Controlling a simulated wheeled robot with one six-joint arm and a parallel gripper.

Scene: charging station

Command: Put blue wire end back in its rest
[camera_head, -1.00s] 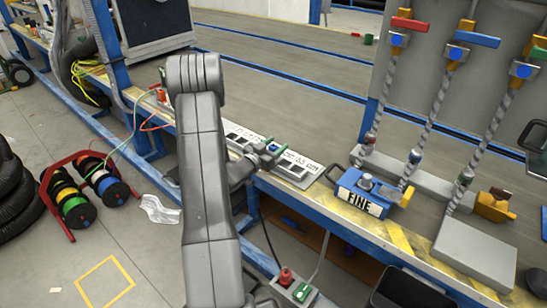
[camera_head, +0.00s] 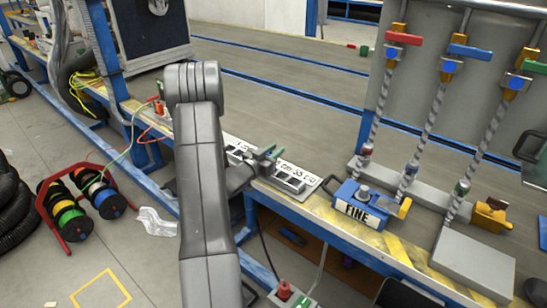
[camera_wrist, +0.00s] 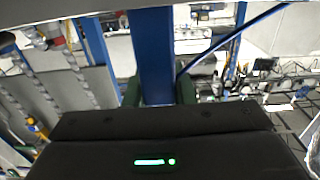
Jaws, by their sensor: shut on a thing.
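My gripper (camera_head: 272,153) is over the charging panel (camera_head: 312,182) on the bench, just right of my arm in the head view. Its green fingers (camera_wrist: 159,92) show in the wrist view, shut on a blue piece (camera_wrist: 153,50) that looks like the blue wire end. A thin blue line (camera_wrist: 235,38), possibly its wire, runs up to the right. The held piece is hard to make out in the head view. Wire spools (camera_head: 72,216), one of them blue, stand in a red rack on the floor at left. I cannot make out the blue wire end's rest.
A blue block marked FINE (camera_head: 358,205) sits right of the panel. Behind it stand valves with red, blue and green handles (camera_head: 455,60). Orange and green wires run to the bench at left (camera_head: 157,104). A grey box (camera_head: 474,258) is at the right.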

